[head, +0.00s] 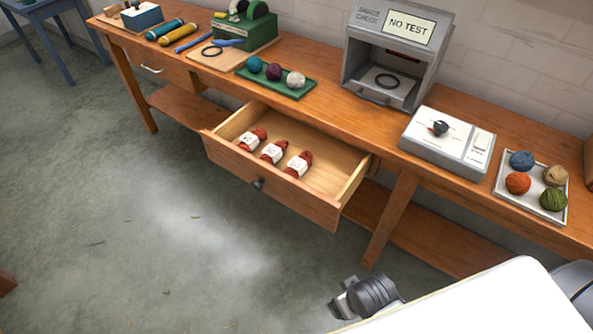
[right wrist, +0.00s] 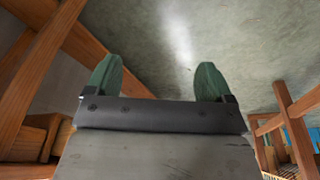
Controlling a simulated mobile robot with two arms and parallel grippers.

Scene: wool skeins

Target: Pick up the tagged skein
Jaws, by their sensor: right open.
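Three red skeins lie in a row in the open wooden drawer (head: 222,152) in the head view: a left skein (head: 260,133), a middle skein (head: 281,146) and a right skein (head: 305,157). Each has a white paper band with small dark marks, too small to read. I cannot tell which one is the tagged skein. My right gripper (right wrist: 158,78) shows in the right wrist view with its two green fingers wide apart and nothing between them. No skein shows in that view. My left gripper is not in view.
The drawer juts out from a long wooden workbench (head: 330,103). On the bench are a green tray (head: 303,93) of yarn balls, a grey "NO TEST" box (head: 352,62), a white device (head: 418,143) and a tray (head: 510,193) of balls. The floor before the drawer is clear.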

